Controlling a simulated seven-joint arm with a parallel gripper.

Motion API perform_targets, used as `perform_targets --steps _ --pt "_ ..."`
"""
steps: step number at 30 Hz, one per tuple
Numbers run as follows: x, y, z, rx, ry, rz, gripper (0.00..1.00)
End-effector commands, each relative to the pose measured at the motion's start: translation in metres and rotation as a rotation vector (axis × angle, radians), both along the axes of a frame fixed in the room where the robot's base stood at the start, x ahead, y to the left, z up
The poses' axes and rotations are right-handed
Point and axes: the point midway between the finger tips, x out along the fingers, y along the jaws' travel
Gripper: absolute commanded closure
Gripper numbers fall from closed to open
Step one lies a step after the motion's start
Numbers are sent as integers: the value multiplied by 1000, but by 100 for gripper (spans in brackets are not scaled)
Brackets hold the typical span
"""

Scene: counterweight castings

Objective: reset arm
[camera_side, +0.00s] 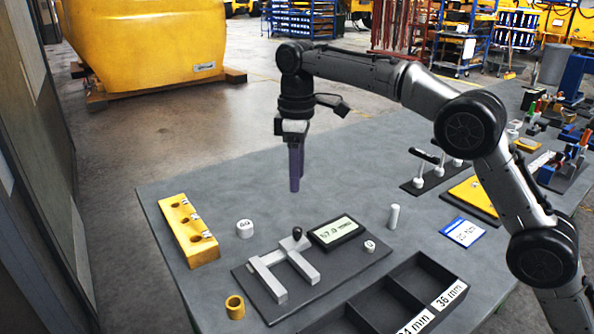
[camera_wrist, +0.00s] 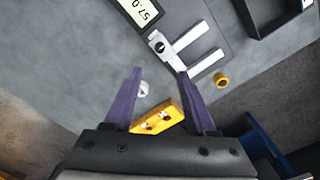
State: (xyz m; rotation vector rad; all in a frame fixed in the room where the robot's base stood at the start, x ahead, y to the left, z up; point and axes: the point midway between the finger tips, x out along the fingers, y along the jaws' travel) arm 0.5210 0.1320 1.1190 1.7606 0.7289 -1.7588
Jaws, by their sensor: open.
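My gripper (camera_side: 295,170) hangs above the grey table (camera_side: 320,165) with its purple fingers pointing down. It is clear of everything on the table. In the wrist view my gripper (camera_wrist: 158,88) shows two purple fingers spread apart with nothing held between them.
Below stand a yellow block with holes (camera_side: 188,230), a white marked cylinder (camera_side: 245,228), a yellow ring (camera_side: 235,307), a caliper gauge (camera_side: 282,266) with a display (camera_side: 335,232), a white pin (camera_side: 393,216) and a black labelled tray (camera_side: 440,268). Tools crowd the right. The table's back left is clear.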

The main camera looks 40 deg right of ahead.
Motion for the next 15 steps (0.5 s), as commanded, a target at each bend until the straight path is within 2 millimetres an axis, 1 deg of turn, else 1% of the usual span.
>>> perform_targets --steps 11,13,14,15 --pt "0 -2 3 1 -2 -4 44" --pt "-1 -6 14 6 -24 -11 44" --pt "-2 -9 23 10 -40 -15 44" --pt "-5 -13 38 16 -66 -21 44"
